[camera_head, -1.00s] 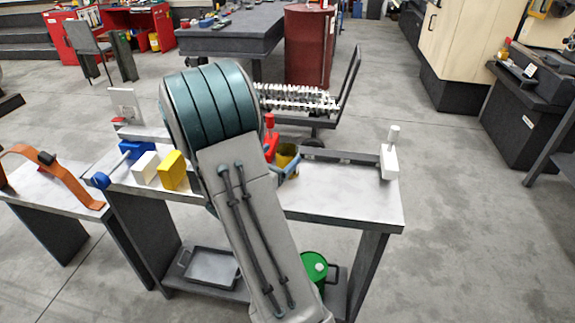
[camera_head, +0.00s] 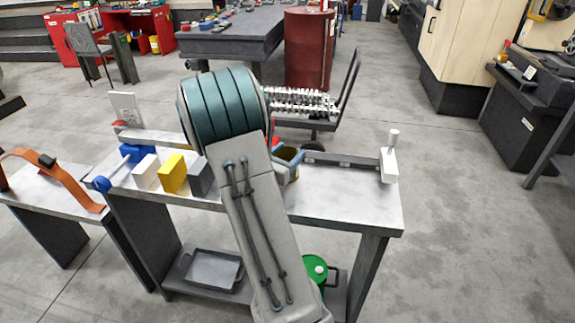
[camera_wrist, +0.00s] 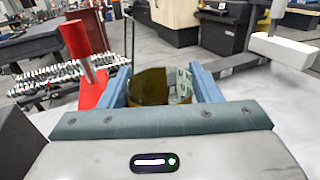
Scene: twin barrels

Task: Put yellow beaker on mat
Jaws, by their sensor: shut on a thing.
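The yellow beaker (camera_wrist: 150,88) looks dark and see-through in the wrist view, between the two blue-grey fingers of my gripper (camera_wrist: 163,82). My gripper is shut on it. In the head view, a little of the beaker (camera_head: 290,154) shows beside my gripper (camera_head: 287,163), above the right half of the workbench. My arm hides much of both there. I cannot tell from these views whether the beaker touches the bench. I cannot make out a mat in either view; part of the bench top is hidden behind my arm.
White, yellow (camera_head: 173,174) and dark grey (camera_head: 200,178) blocks stand left of my arm on the workbench (camera_head: 345,205). A red upright object (camera_wrist: 92,70) is close left of my gripper. A white upright piece (camera_head: 390,163) stands at the right end. The bench's front right is clear.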

